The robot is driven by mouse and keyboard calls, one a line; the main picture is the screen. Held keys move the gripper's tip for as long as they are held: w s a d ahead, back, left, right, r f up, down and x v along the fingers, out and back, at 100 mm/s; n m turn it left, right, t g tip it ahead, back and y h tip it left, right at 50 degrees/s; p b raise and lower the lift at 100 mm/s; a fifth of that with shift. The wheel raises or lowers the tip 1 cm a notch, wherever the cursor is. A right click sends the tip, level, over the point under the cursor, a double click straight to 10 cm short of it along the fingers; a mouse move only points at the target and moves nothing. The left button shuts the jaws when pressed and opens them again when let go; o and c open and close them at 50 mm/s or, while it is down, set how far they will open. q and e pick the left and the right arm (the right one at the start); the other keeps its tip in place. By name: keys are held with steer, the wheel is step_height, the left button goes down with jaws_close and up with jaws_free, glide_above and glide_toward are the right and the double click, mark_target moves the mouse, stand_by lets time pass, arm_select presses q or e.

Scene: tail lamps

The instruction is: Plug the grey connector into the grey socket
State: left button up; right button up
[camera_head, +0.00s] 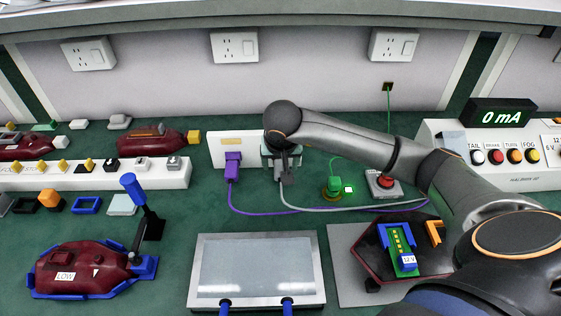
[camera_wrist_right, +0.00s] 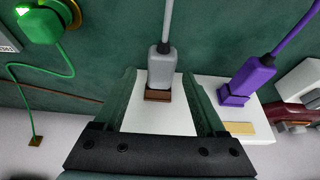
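The grey connector (camera_wrist_right: 161,66) stands at a brown socket (camera_wrist_right: 158,95) on a white panel in the right wrist view. Its lower end meets the brown piece; I cannot tell how deep it sits. Its grey cable (camera_head: 330,208) runs off right across the table in the head view. My right gripper (camera_head: 283,158) is at the panel, over the connector. In the wrist view its two green-padded fingers stand apart on either side of the connector, with gaps on both sides. In the head view the arm partly hides the connector. My left gripper is not in view.
A purple connector (camera_wrist_right: 247,80) sits beside it on the same white panel (camera_head: 228,139). A green connector (camera_head: 333,186) and a red button (camera_head: 385,181) are to the right. A framed plate (camera_head: 257,266) lies in front. A dark red lamp (camera_head: 80,268) is at left.

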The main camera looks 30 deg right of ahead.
jaws_close()
stand_by(0.8)
